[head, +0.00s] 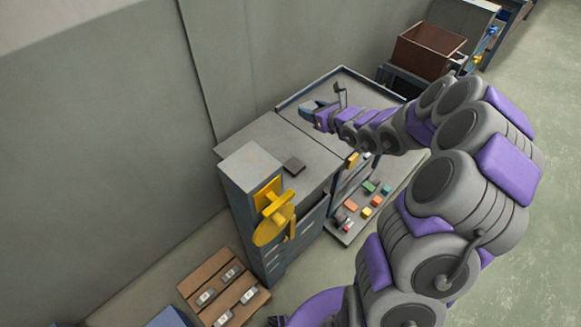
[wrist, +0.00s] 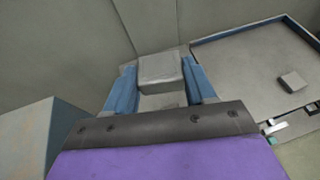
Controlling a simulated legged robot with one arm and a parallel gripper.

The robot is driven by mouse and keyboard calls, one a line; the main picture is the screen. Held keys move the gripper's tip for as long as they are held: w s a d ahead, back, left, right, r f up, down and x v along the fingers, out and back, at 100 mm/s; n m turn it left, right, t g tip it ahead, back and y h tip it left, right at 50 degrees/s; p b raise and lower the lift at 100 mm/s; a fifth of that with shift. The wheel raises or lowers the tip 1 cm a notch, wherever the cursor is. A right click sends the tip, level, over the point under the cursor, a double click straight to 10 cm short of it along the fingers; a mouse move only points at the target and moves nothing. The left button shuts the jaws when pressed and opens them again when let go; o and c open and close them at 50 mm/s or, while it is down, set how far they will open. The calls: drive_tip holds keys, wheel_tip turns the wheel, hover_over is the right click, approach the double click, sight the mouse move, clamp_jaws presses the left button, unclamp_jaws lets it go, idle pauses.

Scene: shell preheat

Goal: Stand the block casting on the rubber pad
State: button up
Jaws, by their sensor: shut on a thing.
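The block casting (wrist: 160,72), a plain grey block, is held between the blue fingers of my gripper (wrist: 160,92) in the wrist view. In the head view my gripper (head: 316,109) is over the far part of the grey bench, near the blue-rimmed tray; the block is too small to make out there. A thin dark square, which looks like the rubber pad (head: 294,165), lies flat on the bench, nearer the yellow wheel. It is apart from my gripper, and I see nothing on it. I cannot make out the pad in the wrist view.
The tray (wrist: 240,43) holds another small grey block (wrist: 293,82). A tall cabinet with a yellow wheel (head: 273,225) stands at the bench's near end. A low shelf (head: 345,236) carries several coloured blocks. A wooden pallet (head: 200,280) is on the floor. A brown crate (head: 428,52) stands behind.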

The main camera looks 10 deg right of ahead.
drive_tip(key=s+d+f+n+g+y, duration=0.15)
drive_tip(key=d+f, duration=0.25)
drive_tip(key=f, duration=0.8)
approach(297, 167)
drive_tip(key=shift+n, duration=0.35)
drive_tip(key=w+a, duration=0.1)
drive_tip(key=w, duration=0.1)
drive_tip(key=w+a+r+b, duration=0.1)
drive_tip(key=w, duration=0.1)
drive_tip(key=w+a+r+b, duration=0.1)
drive_tip(key=w+a, duration=0.1)
drive_tip(key=shift+a+r, duration=0.1)
drive_tip(key=shift+r, duration=0.1)
drive_tip(key=shift+w+a+y, duration=0.1)
drive_tip(key=shift+w+y, duration=0.15)
drive_tip(key=shift+w, duration=0.5)
drive_tip(key=f, duration=0.1)
drive_tip(key=f+b, duration=0.1)
drive_tip(key=f, duration=0.1)
drive_tip(key=shift+a+f+b, duration=0.3)
drive_tip(key=shift+a+r, duration=0.1)
drive_tip(key=o, duration=1.4)
drive_tip(key=shift+d, duration=0.2)
